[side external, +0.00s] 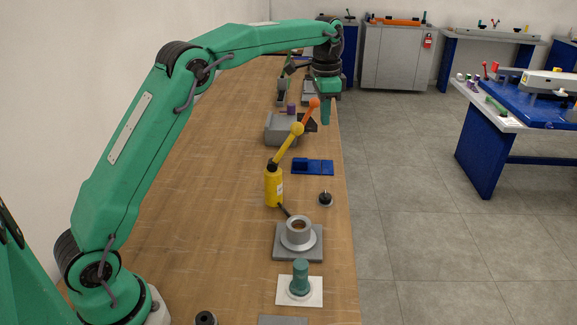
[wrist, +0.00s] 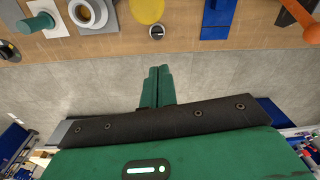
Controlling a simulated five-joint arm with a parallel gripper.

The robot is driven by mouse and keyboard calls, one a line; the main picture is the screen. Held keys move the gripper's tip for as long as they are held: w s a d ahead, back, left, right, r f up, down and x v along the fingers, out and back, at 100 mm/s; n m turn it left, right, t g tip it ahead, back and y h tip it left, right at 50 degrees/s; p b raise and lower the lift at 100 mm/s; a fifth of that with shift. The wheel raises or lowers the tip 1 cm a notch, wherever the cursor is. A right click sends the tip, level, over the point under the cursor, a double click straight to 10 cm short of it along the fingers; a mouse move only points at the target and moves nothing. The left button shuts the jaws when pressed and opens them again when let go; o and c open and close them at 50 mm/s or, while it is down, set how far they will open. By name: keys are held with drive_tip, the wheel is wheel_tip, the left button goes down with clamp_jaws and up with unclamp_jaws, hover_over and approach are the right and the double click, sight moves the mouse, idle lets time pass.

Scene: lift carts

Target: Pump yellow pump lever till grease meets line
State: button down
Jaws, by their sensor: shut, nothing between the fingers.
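The yellow pump (side external: 273,187) stands upright on the wooden bench in the side view. Its yellow lever (side external: 286,145) slants up and right to a round knob (side external: 297,129), which shows as a yellow disc at the top of the wrist view (wrist: 147,9). A dark spout runs from the pump toward a grey cup (side external: 298,238) on a grey plate; the cup also shows in the wrist view (wrist: 72,10). Something brownish shows inside the cup; no line can be made out. My gripper (side external: 326,122) is shut and empty, pointing down right of the knob, apart from it; its fingers show in the wrist view (wrist: 159,70).
An orange-knobbed lever (side external: 310,108) rises from a grey unit behind the pump, close to my gripper. A blue block (side external: 314,167) and a small black knob (side external: 325,198) lie near the bench's right edge. A green post (side external: 300,276) stands in front. Open floor lies to the right.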

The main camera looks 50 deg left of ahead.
drive_tip(key=shift+s+a+f, duration=0.55)
drive_tip(key=shift+s+f, duration=0.05)
drive_tip(key=shift+s, duration=0.15)
drive_tip(key=shift+s+a+f, duration=0.55)
drive_tip(key=shift+s+f, duration=0.05)
drive_tip(key=shift+s, duration=0.15)
drive_tip(key=shift+s, duration=0.1)
